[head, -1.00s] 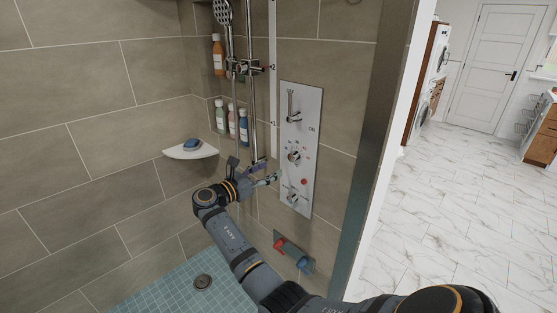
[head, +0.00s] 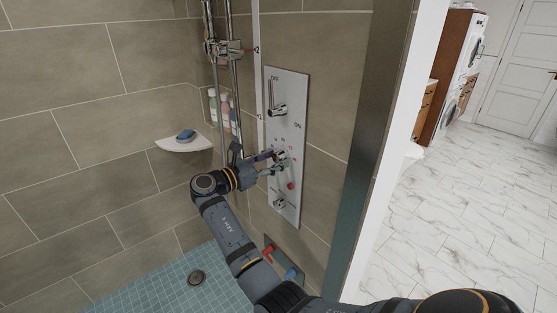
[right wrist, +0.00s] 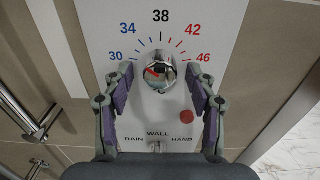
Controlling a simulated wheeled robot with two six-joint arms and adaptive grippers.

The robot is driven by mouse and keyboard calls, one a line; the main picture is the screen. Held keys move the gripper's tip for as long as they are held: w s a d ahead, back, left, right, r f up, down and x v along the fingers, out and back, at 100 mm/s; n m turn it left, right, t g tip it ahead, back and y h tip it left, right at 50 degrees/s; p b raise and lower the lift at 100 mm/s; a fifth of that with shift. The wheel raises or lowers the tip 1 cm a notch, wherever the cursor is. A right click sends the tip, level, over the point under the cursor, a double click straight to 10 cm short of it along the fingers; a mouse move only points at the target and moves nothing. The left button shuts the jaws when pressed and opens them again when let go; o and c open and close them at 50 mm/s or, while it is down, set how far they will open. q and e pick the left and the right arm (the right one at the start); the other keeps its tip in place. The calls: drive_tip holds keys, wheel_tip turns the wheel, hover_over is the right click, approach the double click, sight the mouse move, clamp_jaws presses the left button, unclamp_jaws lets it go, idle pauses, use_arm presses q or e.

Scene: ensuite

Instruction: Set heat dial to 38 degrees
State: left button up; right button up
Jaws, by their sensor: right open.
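The heat dial (right wrist: 160,70) is a round chrome knob on a pale wall panel (head: 291,122). The right wrist view shows it under a printed scale from 30 to 46, with 38 at the top. A red mark on the knob lies left of its centre; its exact reading is hard to tell. My right gripper (right wrist: 160,76) is open, its purple-padded fingers on both sides of the dial, with gaps visible. In the head view my right gripper (head: 269,163) is at the dial (head: 280,157), partly covering it. My left gripper is not in view.
A red button (right wrist: 187,117) sits below right of the dial. A lever (head: 278,109) is above it and a lower knob (head: 279,204) below. Shower rails (head: 231,90), bottles (head: 226,112) and a corner shelf (head: 184,145) stand left. A glass edge (head: 357,220) is right.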

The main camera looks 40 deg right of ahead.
drive_tip(key=shift+a+r, duration=0.1)
drive_tip(key=shift+a, duration=0.1)
drive_tip(key=shift+c, duration=1.5)
drive_tip(key=c, duration=0.8)
drive_tip(key=shift+c, duration=0.2)
